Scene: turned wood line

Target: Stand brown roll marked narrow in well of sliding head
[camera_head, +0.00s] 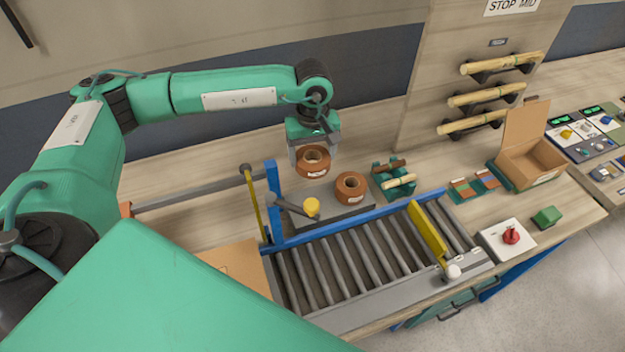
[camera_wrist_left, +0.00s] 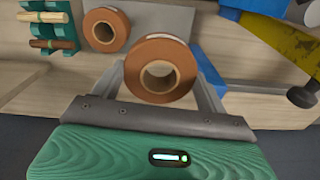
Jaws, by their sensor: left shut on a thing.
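My left gripper (camera_head: 314,150) is shut on a brown roll (camera_head: 313,170), above the grey plate behind the roller conveyor. In the left wrist view the held roll (camera_wrist_left: 136,76) sits between the two fingers, its pale-lined hole facing the camera. A second brown roll (camera_head: 351,196) lies on the grey plate (camera_head: 330,222), right of the held one; it also shows in the left wrist view (camera_wrist_left: 122,32). Both rolls carry a white label, too small to read, so I cannot tell which is narrow. I cannot pick out the sliding head's well for certain. My right gripper is out of view.
A dark lever with a yellow knob (camera_head: 312,207) stands at the plate's front. A blue post (camera_head: 273,200) rises left of it. The roller conveyor (camera_head: 345,262) is empty, with a yellow bar (camera_head: 427,233) across it. A green rack (camera_head: 399,184) and open carton (camera_head: 530,160) stand right.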

